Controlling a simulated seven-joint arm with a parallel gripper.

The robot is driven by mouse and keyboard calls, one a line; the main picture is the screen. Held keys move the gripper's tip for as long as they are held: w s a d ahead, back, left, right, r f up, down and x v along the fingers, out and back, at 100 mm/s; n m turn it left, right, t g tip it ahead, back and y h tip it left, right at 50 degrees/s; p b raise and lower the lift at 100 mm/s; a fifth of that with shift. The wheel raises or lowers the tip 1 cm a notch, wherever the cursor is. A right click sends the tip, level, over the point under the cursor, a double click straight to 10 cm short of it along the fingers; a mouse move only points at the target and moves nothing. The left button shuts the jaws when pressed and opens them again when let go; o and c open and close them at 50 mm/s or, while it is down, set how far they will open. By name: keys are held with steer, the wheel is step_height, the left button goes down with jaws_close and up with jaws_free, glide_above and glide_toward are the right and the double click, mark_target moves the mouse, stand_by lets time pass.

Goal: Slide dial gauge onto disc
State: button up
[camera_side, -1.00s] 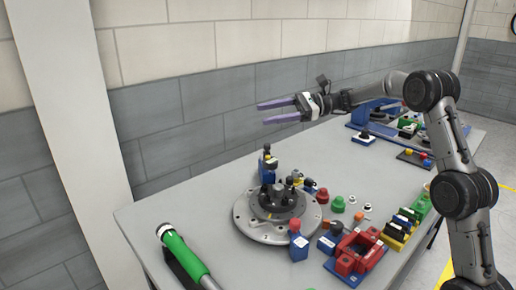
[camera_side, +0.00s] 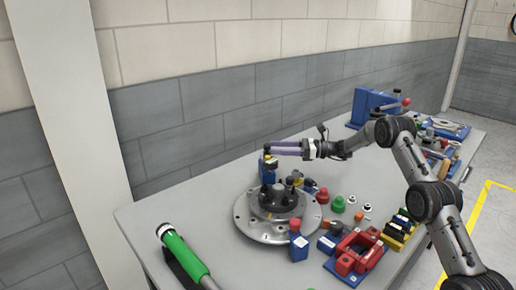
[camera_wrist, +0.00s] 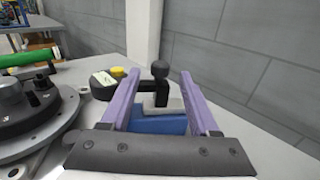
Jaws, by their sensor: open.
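The dial gauge (camera_wrist: 105,84) shows in the wrist view with a pale face and a yellow cap, joined by a black arm to a knobbed black post (camera_wrist: 160,88) on a grey and blue base (camera_wrist: 160,125). In the side view its blue base (camera_side: 267,171) stands at the back edge of the metal disc (camera_side: 249,226), which carries a black hub. The disc also shows at the left of the wrist view (camera_wrist: 45,143). My gripper (camera_side: 270,148) is open, its purple fingers level at the gauge's top. In the wrist view my fingers (camera_wrist: 159,74) flank the post, with gaps on both sides.
A blue block with a red knob (camera_side: 298,246) stands at the disc's front right. A red fixture (camera_side: 355,252), green knobs (camera_side: 338,205) and yellow-black blocks (camera_side: 398,232) lie farther right. A green-handled tool (camera_side: 184,255) lies front left. A wall is behind the table.

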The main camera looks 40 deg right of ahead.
steer(key=x, duration=0.7)
steer(key=shift+a, duration=0.1)
steer(key=shift+c, duration=0.4)
jaws_close()
stand_by(0.9)
